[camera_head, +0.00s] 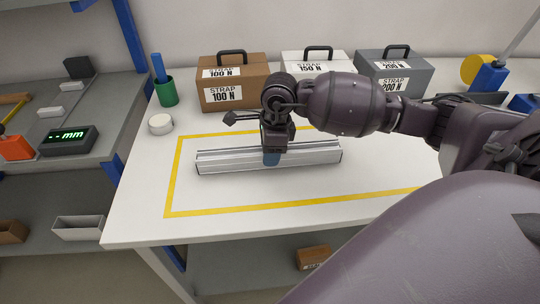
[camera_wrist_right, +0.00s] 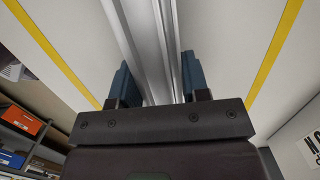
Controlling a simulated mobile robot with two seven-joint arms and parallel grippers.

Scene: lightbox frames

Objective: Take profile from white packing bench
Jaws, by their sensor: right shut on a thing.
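The profile (camera_head: 228,161) is a long silver aluminium bar lying inside the yellow outlined rectangle on the white packing bench (camera_head: 141,206). My right gripper (camera_head: 271,158) comes down on it from above, near its middle, and is shut on it. In the right wrist view the profile (camera_wrist_right: 155,50) runs away between the blue fingers of my right gripper (camera_wrist_right: 158,82). I cannot tell whether the profile still touches the bench. My left gripper is in neither view.
Brown (camera_head: 232,80), white (camera_head: 316,63) and grey (camera_head: 394,70) strap cases stand along the back. A green cup (camera_head: 166,93) and a white round roll (camera_head: 160,124) are at the back left. A grey shelf with a digital display (camera_head: 68,140) is left of the bench.

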